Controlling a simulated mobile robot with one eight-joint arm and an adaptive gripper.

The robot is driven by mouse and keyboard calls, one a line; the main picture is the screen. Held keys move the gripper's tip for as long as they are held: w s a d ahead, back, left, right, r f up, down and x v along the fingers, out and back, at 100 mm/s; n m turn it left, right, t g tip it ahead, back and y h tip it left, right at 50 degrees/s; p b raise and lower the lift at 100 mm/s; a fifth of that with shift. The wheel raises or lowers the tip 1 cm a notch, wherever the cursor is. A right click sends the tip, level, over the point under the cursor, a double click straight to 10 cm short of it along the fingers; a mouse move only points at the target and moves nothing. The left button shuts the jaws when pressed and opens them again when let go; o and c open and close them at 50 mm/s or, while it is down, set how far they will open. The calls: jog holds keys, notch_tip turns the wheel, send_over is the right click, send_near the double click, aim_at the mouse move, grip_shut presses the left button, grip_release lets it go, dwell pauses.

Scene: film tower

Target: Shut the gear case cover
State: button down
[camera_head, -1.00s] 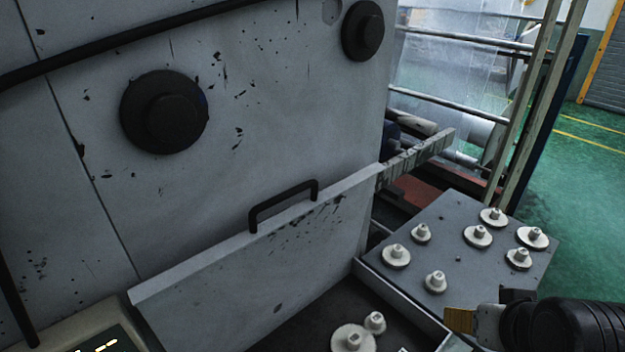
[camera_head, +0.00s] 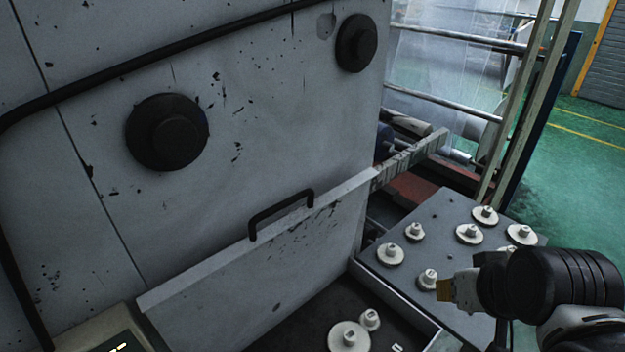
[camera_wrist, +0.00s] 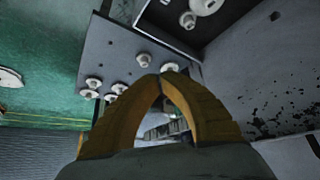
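The gear case cover (camera_head: 300,255) is a worn light grey panel with a black bar handle (camera_head: 281,212) on its top edge. It stands raised against the large grey machine wall, behind the open dark case (camera_head: 285,335), where white gears (camera_head: 349,337) show. My gripper (camera_head: 443,290) has yellow-brown fingers and is at the lower right, over the grey plate and well to the right of the handle. In the wrist view the fingertips (camera_wrist: 161,76) meet, with nothing between them. The case and part of the cover's scuffed face also show there.
A grey plate (camera_head: 405,270) with several white round pegs lies right of the case. Black knobs (camera_head: 167,132) and a long black bar (camera_head: 150,62) stick out from the machine wall. A control box (camera_head: 95,335) is at the lower left. Green floor (camera_head: 560,190) is open at the right.

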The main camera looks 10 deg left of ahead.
jog(key=w+a+r+n+g+y+p, duration=0.1)
jog(key=w+a+r+n+p, duration=0.2)
jog(key=a+p, duration=0.4)
jog(key=w+a+r+n+g+y+p, duration=0.1)
jog(key=w+a+r+n+p, duration=0.2)
jog(key=w+a+r+p, duration=0.2)
jog(key=w+a+r+n+g+y+p, duration=0.1)
jog(key=w+a+r+p, duration=0.3)
jog(key=a+r+p, duration=0.4)
jog(key=shift+w+a+r+n+g+p, duration=0.3)
jog(key=shift+a+r+n+p, duration=0.1)
jog(key=shift+r+n+p, duration=0.35)
jog(key=shift+a+f, duration=0.15)
jog(key=shift+f, duration=0.2)
jog(key=b+x, duration=0.1)
jog(key=x, duration=0.8)
jog(key=shift+w+a+f, duration=0.15)
jog(key=shift+a+f, duration=0.05)
jog(key=shift+f, duration=0.05)
jog(key=shift+d, duration=0.1)
